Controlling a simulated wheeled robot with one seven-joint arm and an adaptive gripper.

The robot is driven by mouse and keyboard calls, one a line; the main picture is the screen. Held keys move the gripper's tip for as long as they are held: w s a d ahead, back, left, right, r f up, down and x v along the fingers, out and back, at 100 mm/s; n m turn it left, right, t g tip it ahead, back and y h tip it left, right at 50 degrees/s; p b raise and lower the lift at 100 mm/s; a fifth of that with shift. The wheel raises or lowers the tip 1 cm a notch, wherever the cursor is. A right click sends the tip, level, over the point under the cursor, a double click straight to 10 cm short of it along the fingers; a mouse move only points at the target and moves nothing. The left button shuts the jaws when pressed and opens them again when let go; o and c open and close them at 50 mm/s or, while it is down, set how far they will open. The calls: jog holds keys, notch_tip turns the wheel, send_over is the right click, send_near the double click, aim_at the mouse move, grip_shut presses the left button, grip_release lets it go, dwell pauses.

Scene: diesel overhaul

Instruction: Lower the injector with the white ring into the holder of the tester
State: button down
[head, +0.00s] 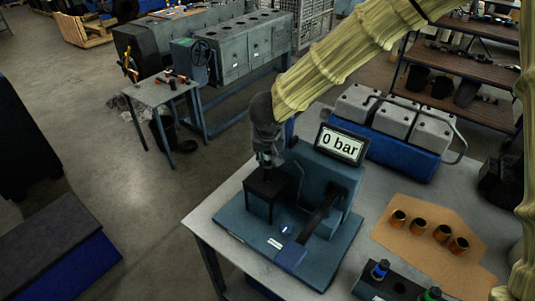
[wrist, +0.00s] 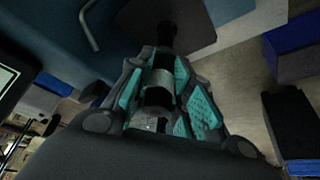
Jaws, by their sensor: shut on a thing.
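My gripper (head: 266,158) is shut on a dark injector (wrist: 158,90) with a pale metallic band, held between the teal finger pads (wrist: 155,82) in the wrist view. Whether a white ring is on it is hard to tell. The blue tester (head: 325,190) stands on the table, its display reading 0 bar. Its black holder block (head: 260,200) is right below my gripper. In the wrist view the injector's thin end points at the dark holder top (wrist: 190,22). I cannot tell whether the tip is inside the bore or just above it.
A black rack (head: 400,287) at the front right holds injectors with a blue ring (head: 380,269) and a green ring (head: 432,294). Several brass sleeves (head: 420,228) stand on brown cardboard. A grey and blue engine part (head: 395,130) is behind the tester. The tester's lever (head: 318,212) is right of the holder.

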aim_at(268, 166)
jog(key=shift+f, duration=1.45)
jog(key=shift+p, duration=0.8)
jog(key=shift+f+b, duration=0.45)
jog(key=shift+f, duration=0.9)
jog(key=shift+p, duration=0.7)
jog(key=c, duration=0.8)
grip_release()
